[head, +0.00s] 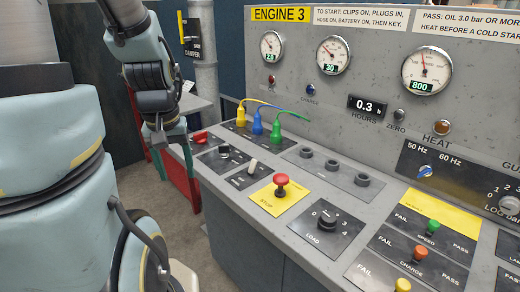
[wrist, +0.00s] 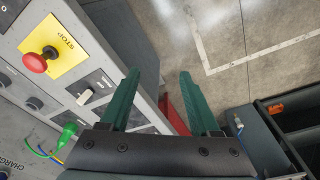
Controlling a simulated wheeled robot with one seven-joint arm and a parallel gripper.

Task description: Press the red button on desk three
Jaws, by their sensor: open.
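The red button (head: 281,180) is a mushroom head on a yellow STOP plate (head: 266,203) on the sloping desk marked ENGINE 3 (head: 281,14). In the wrist view the red button (wrist: 36,63) is at the upper left, well to the left of the fingers. My gripper (wrist: 160,76) is open, with two green fingers spread and nothing between them. They show over the desk's edge and the floor. In the head view my arm hangs left of the button, near the desk's far left end, apart from it.
A rocker switch (head: 252,166) and a LOAD knob (head: 327,219) flank the STOP plate. Yellow, blue and green plugs (head: 276,129) with cables stand behind. A green button (head: 433,226) and yellow button (head: 403,285) are at right. Bare floor (head: 165,200) lies left of the desk.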

